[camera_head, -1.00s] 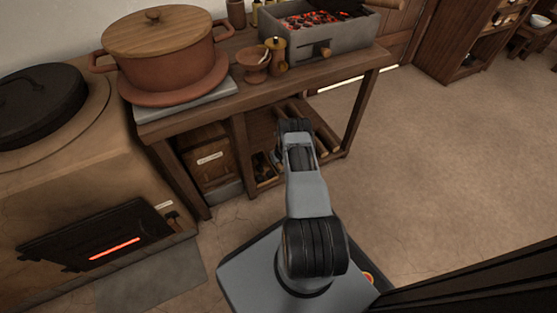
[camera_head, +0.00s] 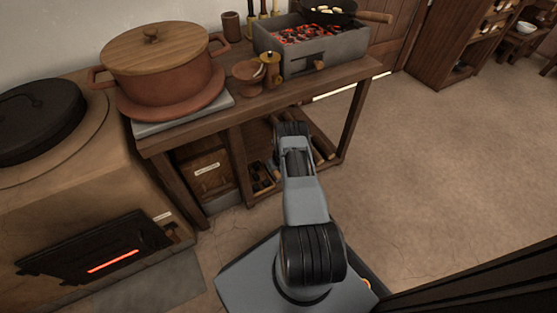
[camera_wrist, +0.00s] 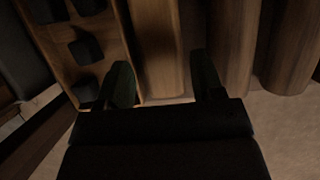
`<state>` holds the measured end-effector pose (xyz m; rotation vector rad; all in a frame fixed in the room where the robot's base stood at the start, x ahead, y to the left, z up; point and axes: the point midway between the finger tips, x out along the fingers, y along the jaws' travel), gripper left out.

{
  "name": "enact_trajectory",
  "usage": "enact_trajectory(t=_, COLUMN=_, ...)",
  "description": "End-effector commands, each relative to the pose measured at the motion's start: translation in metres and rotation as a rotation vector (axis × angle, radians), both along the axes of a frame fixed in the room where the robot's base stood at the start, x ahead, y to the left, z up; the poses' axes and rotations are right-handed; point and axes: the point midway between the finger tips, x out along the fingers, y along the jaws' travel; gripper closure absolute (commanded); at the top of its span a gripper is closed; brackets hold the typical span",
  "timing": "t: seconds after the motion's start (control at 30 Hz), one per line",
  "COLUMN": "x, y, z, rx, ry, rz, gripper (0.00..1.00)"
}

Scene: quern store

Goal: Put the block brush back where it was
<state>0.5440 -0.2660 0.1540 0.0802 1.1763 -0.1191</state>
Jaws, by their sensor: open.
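My gripper (camera_wrist: 164,84) is open in the wrist view, with its two dark fingertips apart. It is low at the table's lower shelf; my arm hides the fingers in the head view. A pale wooden piece (camera_wrist: 157,45) lies ahead between the fingertips, and nothing is clamped. I cannot tell whether this piece is a log, part of the shelf or the block brush. No block brush can be made out for certain in either view.
A wooden tray of dark lumps (camera_wrist: 86,50) is left of the fingers; round logs (camera_wrist: 229,45) are at the right. The worktable (camera_head: 207,124) bears a lidded pot (camera_head: 160,75) and a glowing brazier (camera_head: 318,58). A hot stove (camera_head: 60,200) stands left. Floor at right is clear.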

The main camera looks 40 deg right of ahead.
Motion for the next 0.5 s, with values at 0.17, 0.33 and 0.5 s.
enact_trajectory(t=0.17, x=-0.012, y=0.001, z=0.035, rx=0.001, ry=0.0, rz=-0.004, gripper=0.39)
enact_trajectory(t=0.33, x=-0.021, y=0.002, z=0.057, rx=0.0, ry=0.0, rz=-0.003, gripper=0.39)
enact_trajectory(t=0.5, x=-0.029, y=0.003, z=0.075, rx=0.0, ry=0.0, rz=-0.002, gripper=0.39)
